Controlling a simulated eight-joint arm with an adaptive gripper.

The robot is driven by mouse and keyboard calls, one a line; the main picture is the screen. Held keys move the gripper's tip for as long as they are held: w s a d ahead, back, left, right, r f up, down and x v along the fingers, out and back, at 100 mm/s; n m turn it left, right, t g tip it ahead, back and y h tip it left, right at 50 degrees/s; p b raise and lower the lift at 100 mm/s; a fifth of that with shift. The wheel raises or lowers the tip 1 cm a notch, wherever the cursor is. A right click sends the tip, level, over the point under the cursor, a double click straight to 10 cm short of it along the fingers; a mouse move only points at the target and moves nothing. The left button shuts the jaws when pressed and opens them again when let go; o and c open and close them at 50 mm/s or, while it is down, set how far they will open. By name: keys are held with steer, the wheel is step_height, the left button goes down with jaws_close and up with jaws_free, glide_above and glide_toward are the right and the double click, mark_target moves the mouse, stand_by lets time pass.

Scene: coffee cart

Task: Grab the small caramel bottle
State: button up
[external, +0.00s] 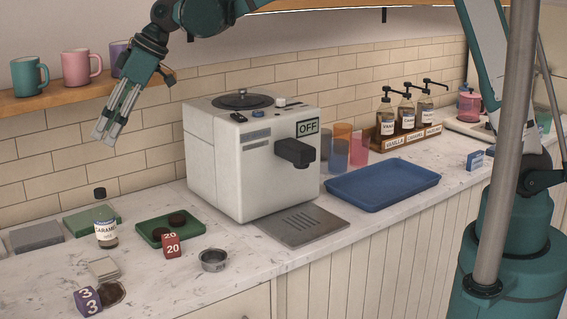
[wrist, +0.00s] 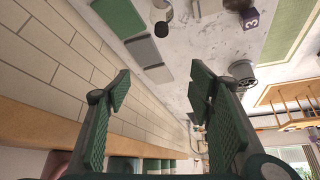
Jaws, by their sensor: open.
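The small caramel bottle (external: 106,236) stands upright on the counter at the left, with a black cap, dark contents and a white label reading "CARAMEL". In the wrist view, what looks like this bottle (wrist: 161,12) shows at the top edge, partly cut off, its dark cap towards me. My gripper (external: 108,138) is high above the counter, above the bottle, tilted with its fingers pointing down and left. In the wrist view my gripper (wrist: 160,88) is open and empty, its two fingers well apart. Nothing touches the bottle.
The coffee machine (external: 215,170) stands to the right. A mug shelf (external: 35,103) is near my gripper.

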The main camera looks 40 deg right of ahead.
glide_toward(105, 224)
steer(key=w+f, duration=0.3)
steer(key=shift+w+a+f, duration=0.1)
steer(key=shift+w+a, duration=0.05)
steer(key=shift+w, duration=0.1)
steer(key=shift+f, duration=0.1)
steer(key=shift+x, duration=1.2)
steer(key=shift+a, duration=0.1)
steer(key=shift+x, duration=2.55)
steer(key=shift+s, duration=0.1)
steer(key=shift+c, duration=0.7)
steer(key=c, duration=1.1)
